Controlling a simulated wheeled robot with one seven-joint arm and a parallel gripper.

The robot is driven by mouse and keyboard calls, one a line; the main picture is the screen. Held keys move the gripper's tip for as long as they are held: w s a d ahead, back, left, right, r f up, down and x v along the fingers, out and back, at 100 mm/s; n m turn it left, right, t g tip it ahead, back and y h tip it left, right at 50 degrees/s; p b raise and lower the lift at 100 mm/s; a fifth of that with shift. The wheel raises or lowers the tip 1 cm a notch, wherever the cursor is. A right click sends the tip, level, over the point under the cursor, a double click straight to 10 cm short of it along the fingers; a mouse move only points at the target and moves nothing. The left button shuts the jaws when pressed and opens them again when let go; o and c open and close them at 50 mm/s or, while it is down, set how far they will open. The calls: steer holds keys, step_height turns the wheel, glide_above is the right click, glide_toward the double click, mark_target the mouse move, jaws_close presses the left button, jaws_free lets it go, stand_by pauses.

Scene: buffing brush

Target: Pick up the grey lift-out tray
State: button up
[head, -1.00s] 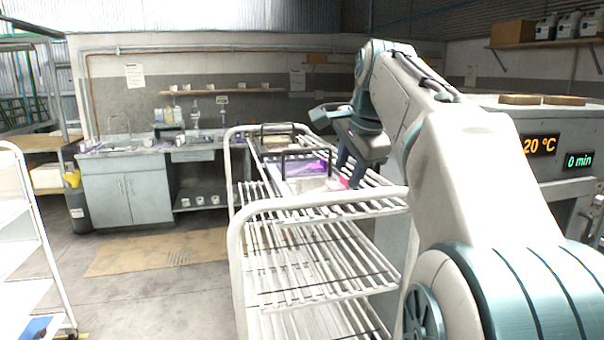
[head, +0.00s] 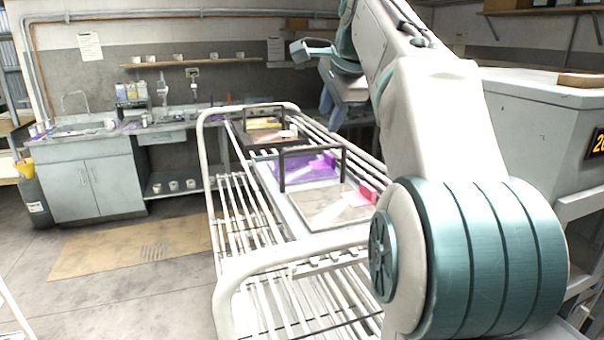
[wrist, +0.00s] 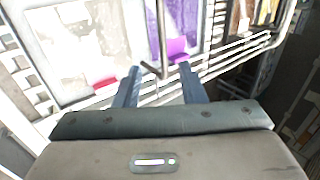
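A light grey tray (head: 297,218) lies on top of the white wire rack trolley, with a purple panel (head: 305,170) and a pale grey panel (head: 328,205) in it. A dark arched handle (head: 313,150) stands over it between the panels. Pink tabs show at the right edge. In the wrist view the handle (wrist: 155,40) stands between the pale panel (wrist: 80,50) and the purple panel (wrist: 178,25). My gripper (head: 333,118) is above the rack's right side, and its blue fingers (wrist: 160,90) are apart and empty. The handle's near end shows between them; contact cannot be told.
Behind it, another tray with a dark handle (head: 265,122) holds yellowish pieces. The trolley's white rail (head: 285,258) curves around the near end. A large white machine (head: 540,120) stands at right. A sink bench (head: 90,175) stands at back left, with open floor before it.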

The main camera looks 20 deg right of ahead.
mark_target(317, 147)
steer(key=x, duration=0.8)
steer(key=shift+r, duration=0.1)
steer(key=shift+p+x, duration=0.4)
steer(key=shift+x, duration=2.65)
steer(key=shift+c, duration=0.4)
steer(key=shift+w+r, duration=0.1)
steer(key=shift+r, duration=0.05)
jaws_close()
